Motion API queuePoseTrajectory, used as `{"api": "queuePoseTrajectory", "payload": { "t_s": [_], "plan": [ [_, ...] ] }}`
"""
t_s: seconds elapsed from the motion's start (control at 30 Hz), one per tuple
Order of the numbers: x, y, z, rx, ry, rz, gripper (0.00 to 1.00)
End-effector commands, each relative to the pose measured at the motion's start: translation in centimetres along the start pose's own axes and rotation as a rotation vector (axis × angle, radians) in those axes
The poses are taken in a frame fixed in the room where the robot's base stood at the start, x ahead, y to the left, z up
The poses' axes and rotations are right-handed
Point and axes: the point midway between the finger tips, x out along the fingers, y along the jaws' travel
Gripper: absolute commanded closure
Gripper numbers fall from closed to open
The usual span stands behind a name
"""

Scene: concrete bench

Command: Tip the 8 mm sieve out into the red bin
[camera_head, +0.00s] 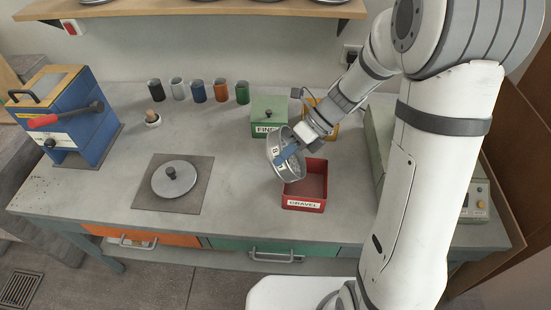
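The sieve (275,150) is a round metal ring with a blue label band; the marking on the band is too small to read with certainty. It is tilted on its side in the air, above and at the left edge of the red bin. My gripper (300,139) is at the sieve's right side and appears shut on its rim; the fingers are partly hidden. The red bin (304,205), labelled GRAVEL, stands on the bench below my gripper. Its inside shows a brownish grey floor or content; I cannot tell which.
A green FINE bin (269,112) with a lid stands behind the sieve, and a yellow bin (327,122) is partly behind my arm. A lidded metal pan (174,180) is on a square plate at left. Several coloured cups (199,92) line the back. The bench front is clear.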

Motion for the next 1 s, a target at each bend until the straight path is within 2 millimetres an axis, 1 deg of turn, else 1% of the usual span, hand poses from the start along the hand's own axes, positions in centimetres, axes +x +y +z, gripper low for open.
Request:
{"api": "queuePoseTrajectory", "payload": {
  "t_s": [1.0],
  "plan": [
    [-2.8, -2.2, -3.4, -0.114, -0.304, 0.281, 1.00]
  ]
}}
